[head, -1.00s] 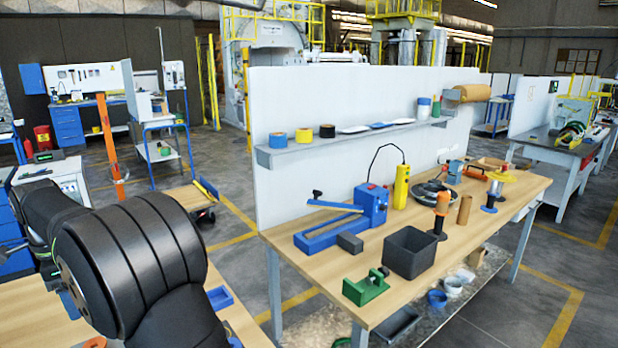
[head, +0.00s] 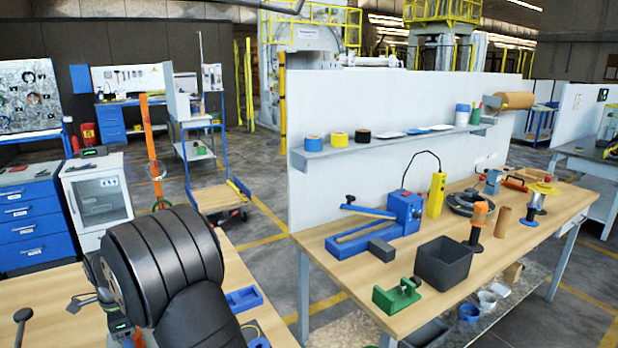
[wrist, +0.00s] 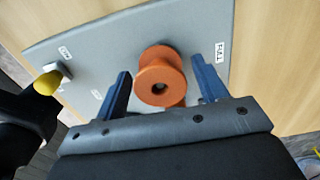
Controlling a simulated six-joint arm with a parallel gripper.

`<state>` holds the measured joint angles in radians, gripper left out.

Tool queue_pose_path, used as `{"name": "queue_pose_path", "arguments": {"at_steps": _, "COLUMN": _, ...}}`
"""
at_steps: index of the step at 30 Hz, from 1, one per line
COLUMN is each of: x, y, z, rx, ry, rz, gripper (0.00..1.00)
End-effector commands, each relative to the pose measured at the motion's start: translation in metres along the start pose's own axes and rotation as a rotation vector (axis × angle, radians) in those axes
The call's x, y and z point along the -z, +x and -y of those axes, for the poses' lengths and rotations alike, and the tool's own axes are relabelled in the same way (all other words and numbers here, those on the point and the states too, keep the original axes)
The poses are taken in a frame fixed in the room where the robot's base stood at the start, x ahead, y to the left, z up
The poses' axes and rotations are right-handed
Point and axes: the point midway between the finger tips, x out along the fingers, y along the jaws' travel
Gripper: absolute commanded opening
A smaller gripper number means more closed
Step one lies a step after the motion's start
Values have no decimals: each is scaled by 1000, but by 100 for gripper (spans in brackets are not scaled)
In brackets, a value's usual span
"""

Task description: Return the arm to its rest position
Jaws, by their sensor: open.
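In the wrist view my gripper (wrist: 160,66) has two blue fingers spread wide apart. An orange spool (wrist: 152,77) shows between them, with a visible gap on either side, so the fingers do not grip it. I cannot tell how far the spool is from the fingertips. It shows against a grey board (wrist: 100,42) with white labels, one reading FULL. In the head view my black arm fills the lower left over a wooden table, and I cannot make out the gripper's fingers there.
A yellow-tipped part (wrist: 47,82) shows at the wrist view's left. In the head view a blue tray (head: 245,299) lies beside my arm. The right workbench holds a dark bin (head: 443,262), a green dispenser (head: 397,294) and a blue press (head: 404,210). A floor gap separates the tables.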

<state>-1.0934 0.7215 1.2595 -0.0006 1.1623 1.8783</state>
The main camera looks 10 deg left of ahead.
Motion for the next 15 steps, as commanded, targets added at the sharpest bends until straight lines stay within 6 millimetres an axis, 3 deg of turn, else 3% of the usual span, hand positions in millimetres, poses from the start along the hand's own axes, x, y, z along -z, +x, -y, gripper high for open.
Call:
{"name": "queue_pose_path", "arguments": {"at_steps": 11, "x": 0, "y": -5, "z": 0, "rx": 1, "ry": 0, "rz": 0, "gripper": 66}}
{"name": "queue_pose_path", "arguments": {"at_steps": 15, "x": 0, "y": -15, "z": 1, "rx": 4, "ry": 0, "rz": 1, "gripper": 66}}
